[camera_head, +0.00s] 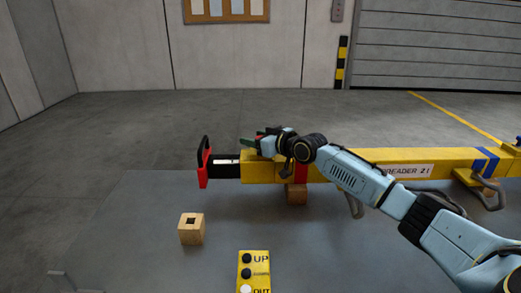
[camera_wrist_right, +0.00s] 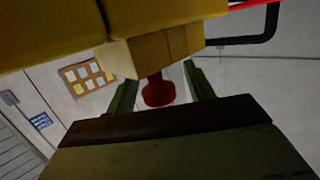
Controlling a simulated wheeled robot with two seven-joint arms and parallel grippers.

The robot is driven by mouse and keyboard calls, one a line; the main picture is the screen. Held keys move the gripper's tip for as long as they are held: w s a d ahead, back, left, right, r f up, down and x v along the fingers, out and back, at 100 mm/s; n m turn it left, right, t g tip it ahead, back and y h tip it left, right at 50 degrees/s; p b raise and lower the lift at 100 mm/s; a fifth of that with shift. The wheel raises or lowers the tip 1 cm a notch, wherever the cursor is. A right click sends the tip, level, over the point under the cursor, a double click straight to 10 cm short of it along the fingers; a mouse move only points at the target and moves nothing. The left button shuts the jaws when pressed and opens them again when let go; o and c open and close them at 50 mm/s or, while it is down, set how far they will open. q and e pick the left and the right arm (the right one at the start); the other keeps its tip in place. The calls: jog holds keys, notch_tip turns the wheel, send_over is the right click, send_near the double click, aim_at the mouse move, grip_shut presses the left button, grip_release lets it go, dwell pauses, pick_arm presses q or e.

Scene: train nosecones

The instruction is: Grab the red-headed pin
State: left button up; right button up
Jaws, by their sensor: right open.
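In the right wrist view the red-headed pin (camera_wrist_right: 158,92) shows its rounded red head and short neck, next to a tan block-like part of the yellow beam (camera_wrist_right: 45,35). My right gripper (camera_wrist_right: 161,84) is open, with one green finger on each side of the red head and visible gaps between. In the head view my right gripper (camera_head: 254,141) is at the top of the yellow beam (camera_head: 345,171), near its left end. The pin cannot be made out there, and the hand covers part of the beam. My left gripper is not in view.
The beam's left end has a black shaft and a red-and-black handle (camera_head: 204,165). A wooden block (camera_head: 297,194) sits under the beam. A wooden block with a square hole (camera_head: 191,232) and a yellow button box (camera_head: 254,265) are nearer. The grey surface to the left is clear.

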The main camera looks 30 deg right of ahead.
jog(key=shift+c, duration=0.4)
jog(key=c, duration=1)
jog(key=shift+o, duration=0.2)
jog(key=shift+r, duration=0.15)
